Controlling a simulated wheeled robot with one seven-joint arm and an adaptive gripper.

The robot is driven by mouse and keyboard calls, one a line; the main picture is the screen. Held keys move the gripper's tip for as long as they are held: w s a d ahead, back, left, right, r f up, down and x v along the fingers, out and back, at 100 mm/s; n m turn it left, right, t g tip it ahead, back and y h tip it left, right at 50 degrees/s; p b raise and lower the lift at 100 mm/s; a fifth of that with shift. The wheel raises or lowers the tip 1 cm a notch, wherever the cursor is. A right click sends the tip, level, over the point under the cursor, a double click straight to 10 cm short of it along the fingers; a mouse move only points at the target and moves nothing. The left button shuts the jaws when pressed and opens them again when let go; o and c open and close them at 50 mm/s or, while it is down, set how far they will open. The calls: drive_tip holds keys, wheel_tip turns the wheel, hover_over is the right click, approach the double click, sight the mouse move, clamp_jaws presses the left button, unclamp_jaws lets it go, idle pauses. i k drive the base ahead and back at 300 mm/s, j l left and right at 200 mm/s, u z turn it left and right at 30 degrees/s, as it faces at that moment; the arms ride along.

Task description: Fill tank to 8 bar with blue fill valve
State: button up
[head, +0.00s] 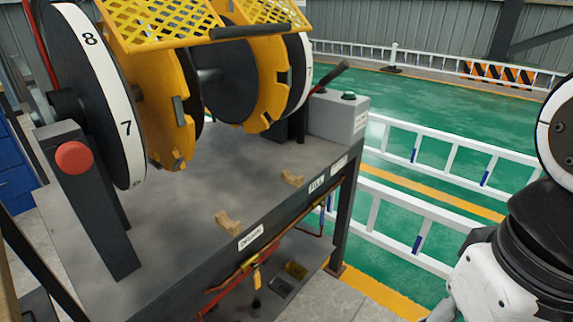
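No tank, pressure gauge or clear blue fill valve can be made out in the head view. A label that seems to read FILL (316,184) is on the front edge of the grey bench (180,225). Another label (250,238), too small to read surely, sits nearer on the same edge. Red piping (225,290) with a yellow fitting (257,278) runs below that edge. A small dark, partly bluish part shows under the FILL label, too small to identify. Parts of my arm fill the right edge; my gripper is not visible.
A red button (73,157) is at left. A grey box (345,118) is behind. White railings (430,216) border the green floor at right.

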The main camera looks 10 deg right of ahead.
sight(322, 218)
drive_tip(key=i+l+u, duration=0.15)
drive_tip(key=i+l, duration=0.25)
drive_tip(key=i+l+u, duration=0.2)
drive_tip(key=i+l, duration=0.2)
drive_tip(key=i+l+u, duration=0.15)
drive_tip(key=i+l, duration=0.2)
drive_tip(key=l, duration=0.25)
drive_tip(key=k+j+u, duration=0.15)
drive_tip(key=k+j, duration=0.2)
drive_tip(key=k+j+u, duration=0.2)
drive_tip(key=k+j, duration=0.15)
drive_tip(key=j, duration=0.15)
